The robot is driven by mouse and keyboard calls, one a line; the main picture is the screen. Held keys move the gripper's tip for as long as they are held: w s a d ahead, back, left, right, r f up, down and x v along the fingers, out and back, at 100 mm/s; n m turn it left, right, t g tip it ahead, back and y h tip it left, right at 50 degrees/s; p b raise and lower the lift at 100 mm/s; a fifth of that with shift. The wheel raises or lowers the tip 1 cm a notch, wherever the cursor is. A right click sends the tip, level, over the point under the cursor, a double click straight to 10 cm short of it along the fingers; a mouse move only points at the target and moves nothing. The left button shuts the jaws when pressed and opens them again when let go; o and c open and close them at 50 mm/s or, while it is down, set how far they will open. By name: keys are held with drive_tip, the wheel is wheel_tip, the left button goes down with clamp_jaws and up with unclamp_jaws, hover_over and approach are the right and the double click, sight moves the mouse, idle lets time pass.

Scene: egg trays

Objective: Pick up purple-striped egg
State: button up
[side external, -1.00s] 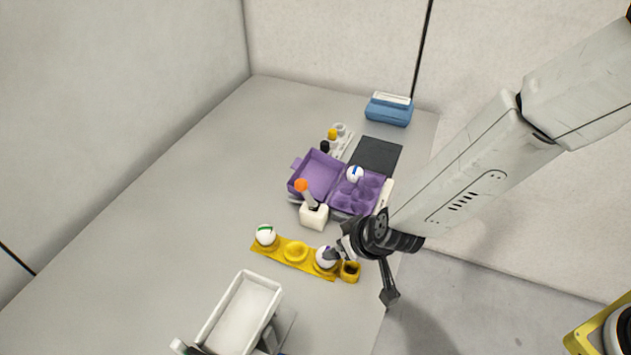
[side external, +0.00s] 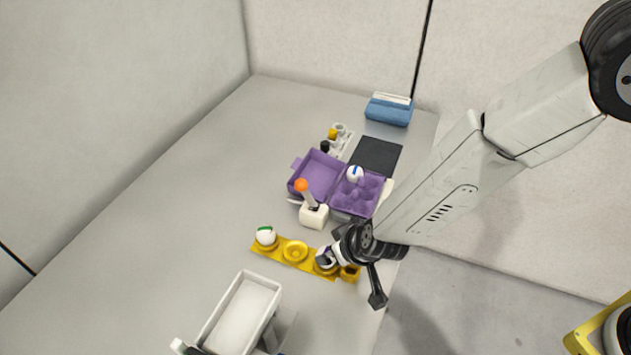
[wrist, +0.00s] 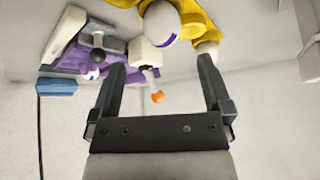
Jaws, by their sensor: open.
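The white egg with a purple stripe (wrist: 161,20) shows at the top of the wrist view, on the yellow tray (wrist: 200,30). My gripper (wrist: 161,62) is open and empty, its two black fingers spread with a wide gap. The egg lies just beyond the fingertips, roughly in line with the gap. In the side view my gripper (side external: 326,253) is at the right part of the yellow tray (side external: 296,252) and partly hides the egg. Whether the fingers touch the egg cannot be told.
A green-striped egg (side external: 265,236) sits at the tray's left end. A white block with an orange-tipped stick (side external: 313,216) stands behind the tray. The open purple carton (side external: 318,172) holds a blue-striped egg (side external: 355,174). A white bin (side external: 243,310) is in front; the table's left is clear.

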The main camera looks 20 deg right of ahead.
drive_tip(key=shift+f, duration=0.15)
drive_tip(key=shift+a+x, duration=0.2)
drive_tip(key=shift+x, duration=2.25)
drive_tip(key=shift+s, duration=0.1)
drive_tip(key=c, duration=0.8)
